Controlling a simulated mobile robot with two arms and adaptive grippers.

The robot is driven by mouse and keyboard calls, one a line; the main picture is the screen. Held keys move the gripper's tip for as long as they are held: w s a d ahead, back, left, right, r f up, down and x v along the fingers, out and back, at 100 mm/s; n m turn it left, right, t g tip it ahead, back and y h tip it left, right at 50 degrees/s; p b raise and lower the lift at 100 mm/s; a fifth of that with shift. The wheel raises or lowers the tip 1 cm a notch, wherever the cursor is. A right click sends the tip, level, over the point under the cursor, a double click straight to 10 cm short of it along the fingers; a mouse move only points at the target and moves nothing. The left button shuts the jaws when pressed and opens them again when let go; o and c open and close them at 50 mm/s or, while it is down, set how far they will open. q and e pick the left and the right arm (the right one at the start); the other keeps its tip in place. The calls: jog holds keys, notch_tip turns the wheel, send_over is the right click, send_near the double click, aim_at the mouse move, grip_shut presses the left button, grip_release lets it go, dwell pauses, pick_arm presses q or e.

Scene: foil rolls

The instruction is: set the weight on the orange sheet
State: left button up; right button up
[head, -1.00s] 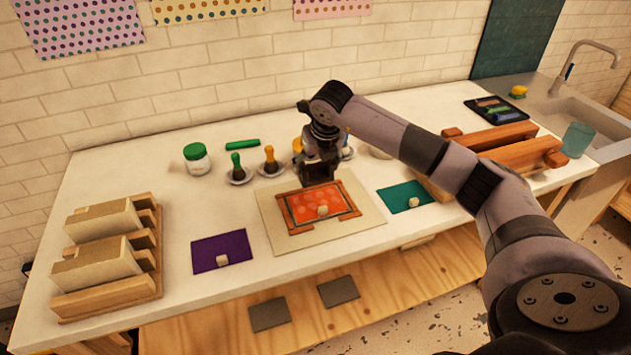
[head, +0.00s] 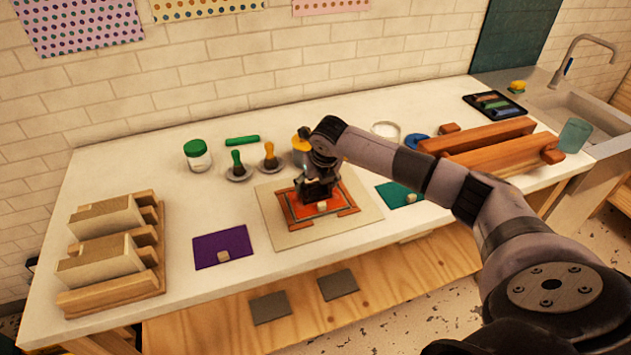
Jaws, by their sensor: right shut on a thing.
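The orange sheet (head: 335,208) lies on a beige board (head: 367,199) near the middle of the table, with orange-brown bars along its edges. A small pale cube (head: 322,206) sits at its front part. My right gripper (head: 317,192) points down low over the back and middle of the sheet. It is shut on the weight, which is dark and hard to tell from the fingers. I cannot tell whether the weight touches the sheet. My left gripper is not in view.
A purple sheet (head: 208,254) lies to the left and a teal sheet (head: 391,195) to the right, partly behind my arm. A wooden rack (head: 110,294) stands far left. A green-lidded jar (head: 197,158) and stamps stand behind. Orange-brown beams (head: 500,149) lie right.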

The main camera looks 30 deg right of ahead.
aim_at(321, 202)
jog(key=o, duration=1.5)
jog(key=shift+f, duration=0.1)
jog(key=shift+c, duration=0.2)
jog(key=o, duration=0.5)
jog(key=shift+r, duration=0.25)
jog(key=shift+s+r, duration=0.15)
jog(key=shift+r, duration=0.05)
jog(key=b+v, duration=0.3)
jog(key=v, duration=0.8)
jog(key=shift+s+a+r+b, duration=0.1)
jog(key=shift+s+r+b, duration=0.1)
jog(key=shift+b, duration=0.15)
